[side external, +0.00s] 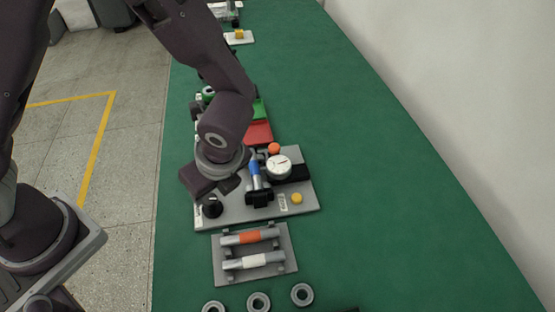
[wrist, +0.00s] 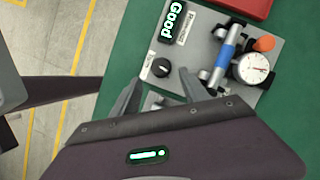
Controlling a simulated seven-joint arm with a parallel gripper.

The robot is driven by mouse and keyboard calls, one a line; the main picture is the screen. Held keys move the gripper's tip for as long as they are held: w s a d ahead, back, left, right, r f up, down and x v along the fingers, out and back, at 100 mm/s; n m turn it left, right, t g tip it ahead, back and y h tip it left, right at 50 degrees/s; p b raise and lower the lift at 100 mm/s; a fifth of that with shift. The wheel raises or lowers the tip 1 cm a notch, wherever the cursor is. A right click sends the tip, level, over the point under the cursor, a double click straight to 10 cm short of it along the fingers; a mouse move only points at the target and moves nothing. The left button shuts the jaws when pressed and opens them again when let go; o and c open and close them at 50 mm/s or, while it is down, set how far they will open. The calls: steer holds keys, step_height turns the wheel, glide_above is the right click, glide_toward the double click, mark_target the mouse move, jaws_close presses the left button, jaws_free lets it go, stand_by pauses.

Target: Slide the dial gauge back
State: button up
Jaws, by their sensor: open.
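The dial gauge (side external: 279,167) has a round white face and sits on a dark block at the right of a grey fixture plate (side external: 235,215). It also shows in the wrist view (wrist: 252,68), right of a silver shaft with a blue band (wrist: 227,54). An orange knob (wrist: 264,44) is beside the gauge. My gripper (wrist: 158,84) is open and empty, above the plate's left part near a black knob (wrist: 160,68), left of the gauge and apart from it. In the side view the gripper's fingers are mostly hidden by my wrist.
A lit "Good" display (wrist: 175,20) stands on the plate. A grey rack (side external: 283,262) with an orange-banded and a white-banded shaft lies in front, with several rings (side external: 259,302) nearer. Red (side external: 258,133) and green bins are behind. The green table is clear to the right.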

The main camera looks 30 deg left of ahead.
stand_by(0.3)
steer(key=shift+c, duration=0.5)
steer(key=n+t+h, duration=0.3)
steer(key=n, duration=2.1)
glide_toward(274, 147)
steer(key=shift+f, duration=0.7)
steer(key=shift+w+f+n, duration=0.2)
steer(key=shift+w+n, duration=0.1)
steer(key=shift+n, duration=0.1)
steer(key=x, duration=0.6)
steer(key=shift+w+a+f, duration=0.15)
steer(key=shift+f, duration=0.1)
steer(key=shift+c, duration=0.2)
